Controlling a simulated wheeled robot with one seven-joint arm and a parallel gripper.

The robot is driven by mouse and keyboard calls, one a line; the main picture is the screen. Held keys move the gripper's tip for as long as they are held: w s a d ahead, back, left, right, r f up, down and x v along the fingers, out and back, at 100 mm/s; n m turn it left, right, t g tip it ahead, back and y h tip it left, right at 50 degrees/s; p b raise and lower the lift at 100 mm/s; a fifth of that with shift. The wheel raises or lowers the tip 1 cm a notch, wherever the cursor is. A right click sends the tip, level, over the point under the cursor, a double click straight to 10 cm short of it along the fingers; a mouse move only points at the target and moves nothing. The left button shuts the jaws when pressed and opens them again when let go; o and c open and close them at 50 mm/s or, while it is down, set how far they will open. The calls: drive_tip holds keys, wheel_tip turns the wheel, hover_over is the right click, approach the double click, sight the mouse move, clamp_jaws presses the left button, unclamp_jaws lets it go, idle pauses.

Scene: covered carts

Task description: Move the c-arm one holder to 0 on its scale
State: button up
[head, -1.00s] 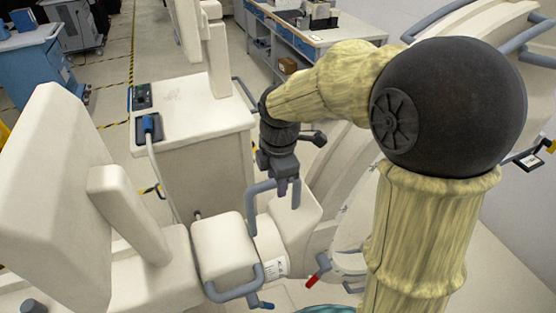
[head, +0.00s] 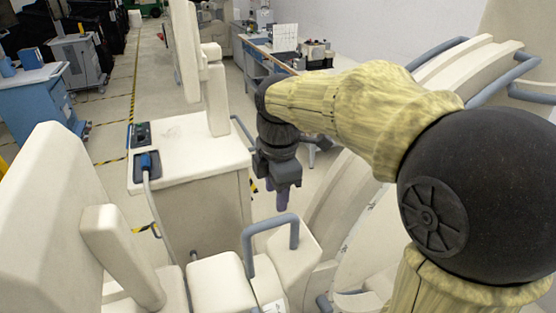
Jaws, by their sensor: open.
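A cream C-arm has a large curved arc (head: 345,215) with small dark marks along its face, too small to read. A cream block (head: 293,262) sits beside the arc, and a grey U-shaped handle (head: 247,243) stands up at it. I cannot tell for certain that this is the holder, nor its scale reading. My gripper (head: 282,206) points down with dark fingers with purplish tips, just above and behind the handle's top bar in the picture. It is open and looks empty. The lower part of the C-arm is cut off by the bottom edge.
A cream cart (head: 190,150) with a control pad and a screen on a post stands left of my gripper. A large cream panel (head: 50,220) fills the left front. Grey rails (head: 440,55) run along the C-arm at the right. A workbench (head: 300,65) stands behind.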

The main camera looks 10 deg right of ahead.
wheel_tip(320, 180, up, 8)
drive_tip(key=shift+s+d, duration=0.15)
drive_tip(key=shift+s, duration=0.25)
idle(0.3)
idle(0.5)
drive_tip(key=s+d+f+m, duration=0.2)
drive_tip(key=d+f+m, duration=0.1)
drive_tip(key=f+m, duration=0.4)
drive_tip(key=s+d+f+m+t, duration=0.1)
drive_tip(key=s+d+f+m, duration=0.2)
drive_tip(key=f+m, duration=0.4)
drive_tip(key=s+d+f+m, duration=0.3)
drive_tip(key=f+m, duration=0.4)
drive_tip(key=f, duration=0.4)
drive_tip(key=shift+d, duration=0.15)
